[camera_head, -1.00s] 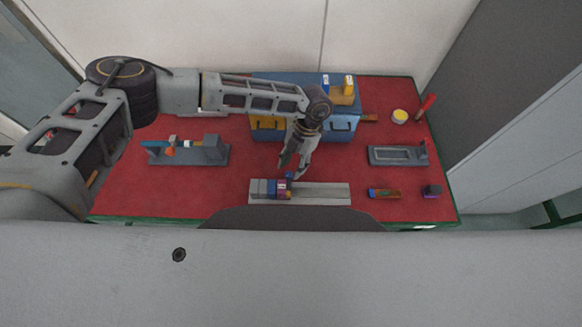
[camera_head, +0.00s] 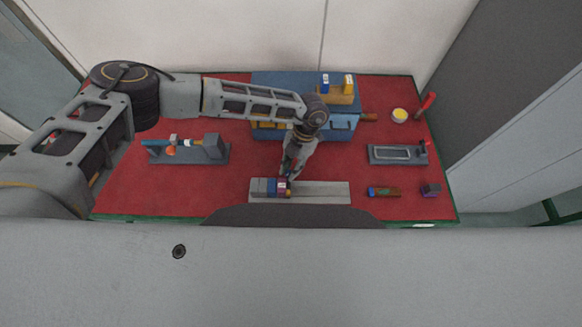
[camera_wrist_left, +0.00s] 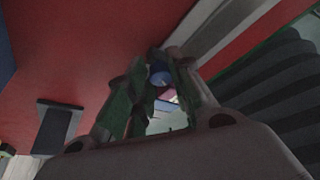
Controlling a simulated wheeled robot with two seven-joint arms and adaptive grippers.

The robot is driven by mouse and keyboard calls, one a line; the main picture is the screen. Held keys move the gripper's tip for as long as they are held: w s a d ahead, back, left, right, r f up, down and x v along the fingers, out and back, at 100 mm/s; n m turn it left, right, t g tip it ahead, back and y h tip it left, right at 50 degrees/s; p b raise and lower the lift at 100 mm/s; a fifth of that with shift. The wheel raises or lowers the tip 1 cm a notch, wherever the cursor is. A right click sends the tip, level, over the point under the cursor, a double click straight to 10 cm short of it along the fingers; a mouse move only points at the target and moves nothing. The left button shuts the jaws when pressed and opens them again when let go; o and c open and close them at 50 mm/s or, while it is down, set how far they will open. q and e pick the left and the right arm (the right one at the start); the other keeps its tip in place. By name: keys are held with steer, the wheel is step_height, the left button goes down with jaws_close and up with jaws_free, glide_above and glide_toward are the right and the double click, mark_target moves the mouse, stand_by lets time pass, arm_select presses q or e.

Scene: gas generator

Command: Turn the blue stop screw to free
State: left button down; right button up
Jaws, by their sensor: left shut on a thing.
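The blue stop screw (camera_wrist_left: 160,76) shows as a round blue head between the fingertips in the left wrist view. My left gripper (camera_head: 287,174) points down at the device on the grey rail and is shut on the screw; it fills the middle of the left wrist view (camera_wrist_left: 158,85). In the head view the fingers hide most of the screw. The device, a block with blue, purple and grey parts (camera_head: 264,187), sits at the left end of the grey rail (camera_head: 325,192). My right gripper is not in view.
A blue box (camera_head: 342,122) stands behind my left gripper. A grey fixture (camera_head: 160,157) is at the left, and a grey tray (camera_head: 385,161) at the right. Small blocks (camera_head: 384,192) lie right of the rail. The red mat (camera_head: 125,190) is clear at the front left.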

arm_select(q)
steer(key=shift+w+a+n+g+h+b, duration=0.1)
steer(key=shift+n+g+h+b, duration=0.35)
steer(key=shift+n, duration=0.95)
steer(key=c, duration=1.3)
jaws_free()
steer(key=shift+o, duration=0.2)
steer(key=shift+r, duration=0.15)
steer(key=v, duration=1.1)
steer(key=shift+r, duration=0.35)
steer(key=shift+w, duration=0.1)
